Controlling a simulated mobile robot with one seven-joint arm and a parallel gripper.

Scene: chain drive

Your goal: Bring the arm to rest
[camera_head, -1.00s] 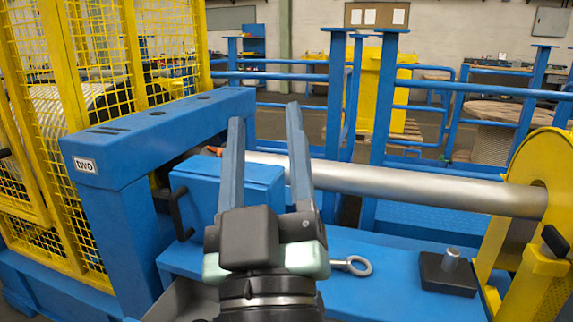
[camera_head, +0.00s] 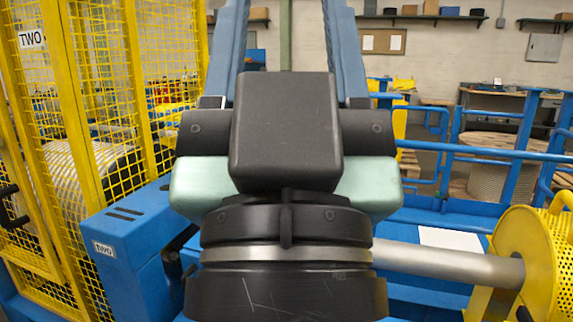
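My gripper (camera_head: 288,40) is large in the middle of the head camera view, pointing up and away. Its two long blue fingers stand wide apart, with their tips cut off by the top edge. Nothing shows between the fingers. The black and pale green gripper body hides much of the blue machine frame (camera_head: 128,225) and part of the metal shaft (camera_head: 455,262) behind it.
A yellow mesh guard (camera_head: 105,85) stands at the left, with a label reading TWO. A yellow perforated drum-shaped guard (camera_head: 535,255) is at the shaft's right end. Blue railings (camera_head: 480,150) run behind at the right. Wooden cable reels (camera_head: 495,165) stand beyond them.

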